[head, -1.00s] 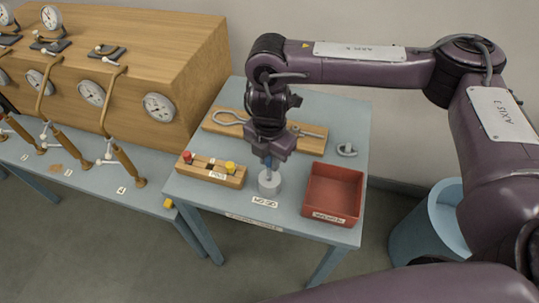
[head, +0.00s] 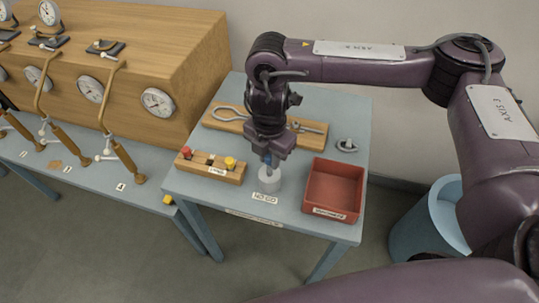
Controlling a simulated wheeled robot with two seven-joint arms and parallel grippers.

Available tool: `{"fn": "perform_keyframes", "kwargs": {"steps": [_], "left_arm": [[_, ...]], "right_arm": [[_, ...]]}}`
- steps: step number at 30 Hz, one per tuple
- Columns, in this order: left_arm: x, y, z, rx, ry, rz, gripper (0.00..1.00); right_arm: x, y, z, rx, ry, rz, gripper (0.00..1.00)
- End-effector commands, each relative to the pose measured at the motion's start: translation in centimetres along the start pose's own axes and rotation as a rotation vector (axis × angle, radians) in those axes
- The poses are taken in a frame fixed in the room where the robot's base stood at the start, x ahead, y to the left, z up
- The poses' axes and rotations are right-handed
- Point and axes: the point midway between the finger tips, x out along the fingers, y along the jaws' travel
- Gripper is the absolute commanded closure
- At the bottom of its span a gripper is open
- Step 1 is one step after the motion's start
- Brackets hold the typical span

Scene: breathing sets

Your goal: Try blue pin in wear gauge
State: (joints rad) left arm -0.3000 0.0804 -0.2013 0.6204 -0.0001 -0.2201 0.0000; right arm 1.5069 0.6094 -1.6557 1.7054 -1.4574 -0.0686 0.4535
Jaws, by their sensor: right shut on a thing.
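The wear gauge (head: 269,180) is a short grey cylinder on the small blue-grey table, behind a small white label. My right gripper (head: 269,157) points straight down above it, shut on the blue pin (head: 268,161). Only a little blue shows between the fingers and the gauge. The pin is upright over the gauge's top; I cannot tell whether its tip is inside. The wooden pin block (head: 210,168) stands to the left, with a red pin (head: 186,152) and a yellow pin (head: 230,162) in it. My left gripper is not in view.
A red tray (head: 333,190) stands right of the gauge. Behind is a wooden board (head: 228,121) with metal tools, and a metal ring piece (head: 346,145) lies at the right. A wooden gauge cabinet (head: 170,55) fills the left. A blue bin (head: 440,220) stands on the floor.

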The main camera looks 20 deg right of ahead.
Motion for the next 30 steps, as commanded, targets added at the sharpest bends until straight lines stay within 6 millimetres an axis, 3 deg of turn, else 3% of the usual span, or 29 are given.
{"fn": "perform_keyframes", "kwargs": {"steps": [30], "left_arm": [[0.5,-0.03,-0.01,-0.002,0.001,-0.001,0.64]], "right_arm": [[0.78,0.01,0.0,0.0,0.0,0.0,1.0]]}}
